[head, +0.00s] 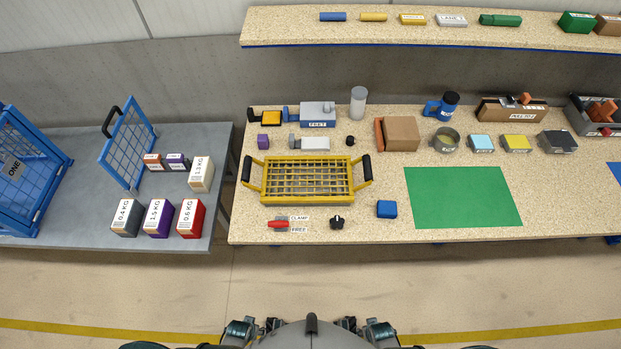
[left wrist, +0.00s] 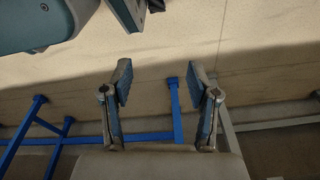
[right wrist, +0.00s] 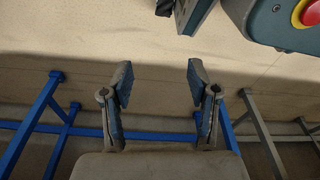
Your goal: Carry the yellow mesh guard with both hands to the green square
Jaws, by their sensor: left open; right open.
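The yellow mesh guard (head: 308,198) lies on the speckled workbench in the head view, with a black handle at each short end. The green square (head: 462,197) lies flat on the same bench, to the right of the guard, and is bare. My left gripper (head: 256,327) is low in the head view, well short of the bench; in the left wrist view (left wrist: 163,85) its fingers are apart and empty. My right gripper (head: 362,326) is beside it in the head view; in the right wrist view (right wrist: 160,85) its fingers are also apart and empty.
A black knob (head: 337,222) and a red clamp lever (head: 280,224) lie in front of the guard. Boxes, a mug and tins stand behind. A grey table (head: 60,222) with weights is on the left.

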